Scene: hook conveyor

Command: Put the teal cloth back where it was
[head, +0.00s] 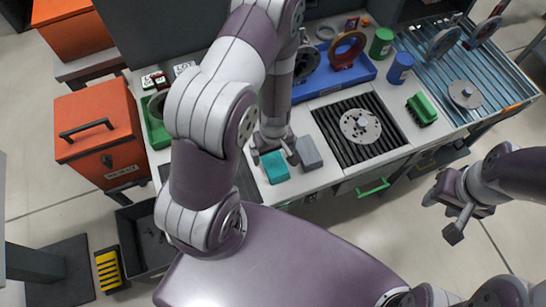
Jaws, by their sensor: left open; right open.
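The teal cloth (275,169) looks like a small folded block and lies on the pale worktop near its front edge. My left gripper (273,153) points down right at the cloth's back edge, with its fingers open. I cannot tell whether the fingers touch the cloth. A grey block (308,153) of similar size lies just right of the cloth, close to the right finger. My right gripper (443,214) is open and empty, over the floor to the right of the bench.
A black slatted conveyor (383,146) with a metal disc (361,126) is right of the grey block. An orange cabinet (97,134) is at left.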

